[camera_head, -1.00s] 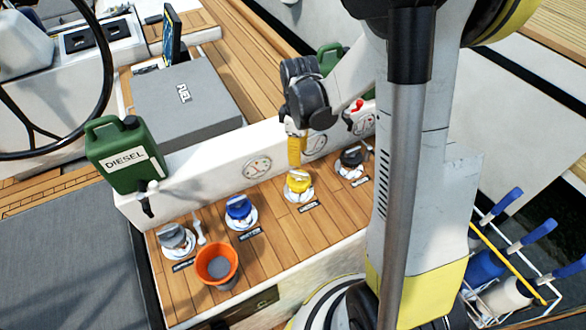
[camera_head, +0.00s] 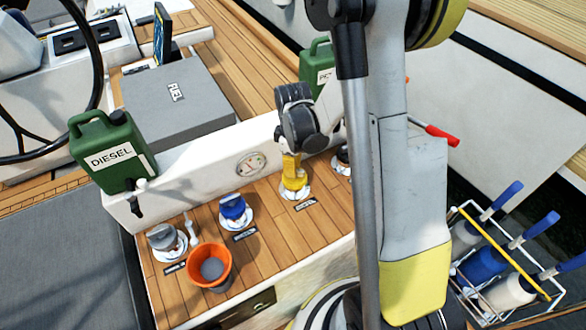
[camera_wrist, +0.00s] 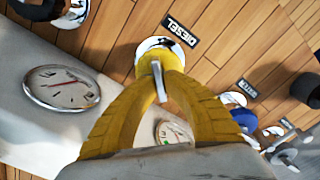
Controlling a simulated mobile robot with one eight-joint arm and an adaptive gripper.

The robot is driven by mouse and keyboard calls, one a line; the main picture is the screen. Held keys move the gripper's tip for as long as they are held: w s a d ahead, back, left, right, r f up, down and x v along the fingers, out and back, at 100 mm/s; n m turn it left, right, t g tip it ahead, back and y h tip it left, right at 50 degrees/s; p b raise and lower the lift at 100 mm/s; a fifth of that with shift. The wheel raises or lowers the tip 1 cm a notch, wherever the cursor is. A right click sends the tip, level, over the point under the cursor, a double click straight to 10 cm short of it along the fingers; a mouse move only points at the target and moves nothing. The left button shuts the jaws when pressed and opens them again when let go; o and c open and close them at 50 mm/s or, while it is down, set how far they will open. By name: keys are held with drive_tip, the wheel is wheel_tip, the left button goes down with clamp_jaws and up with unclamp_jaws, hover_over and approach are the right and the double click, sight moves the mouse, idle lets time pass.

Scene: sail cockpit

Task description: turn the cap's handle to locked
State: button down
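The yellow cap (camera_head: 295,186) sits on a white round flange in the wooden deck strip, third from the left in the head view. In the wrist view its white flange (camera_wrist: 160,44) lies beside a DIESEL label. A light grey metal handle (camera_wrist: 159,82) stands up from it between my fingertips. My gripper (camera_head: 292,168) is down at the cap, its yellow fingers (camera_wrist: 158,72) closed in on both sides of the handle and seemingly touching it. The fingers hide most of the cap, and both are yellow, so the cap's edge is hard to make out.
A blue cap (camera_head: 235,208) and a grey cap (camera_head: 165,238) stand to the left, with an orange bucket (camera_head: 210,268) in front. A black cap (camera_head: 343,155) is partly hidden by my arm. A diesel can (camera_head: 113,152) and gauge (camera_head: 251,164) are behind.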

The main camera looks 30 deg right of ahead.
drive_tip(key=shift+m, duration=0.4)
drive_tip(key=m+b, duration=0.1)
drive_tip(key=m, duration=0.2)
drive_tip(key=shift+d+m, duration=0.1)
drive_tip(key=shift+m, duration=0.2)
drive_tip(key=m, duration=0.4)
drive_tip(key=shift+m+b, duration=0.3)
drive_tip(key=shift+b, duration=0.1)
drive_tip(key=m, duration=0.4)
drive_tip(key=shift+d+b, duration=0.15)
drive_tip(key=shift+b, duration=0.15)
drive_tip(key=shift+m, duration=2.5)
drive_tip(key=shift+d, duration=0.1)
drive_tip(key=c, duration=1.5)
unclamp_jaws()
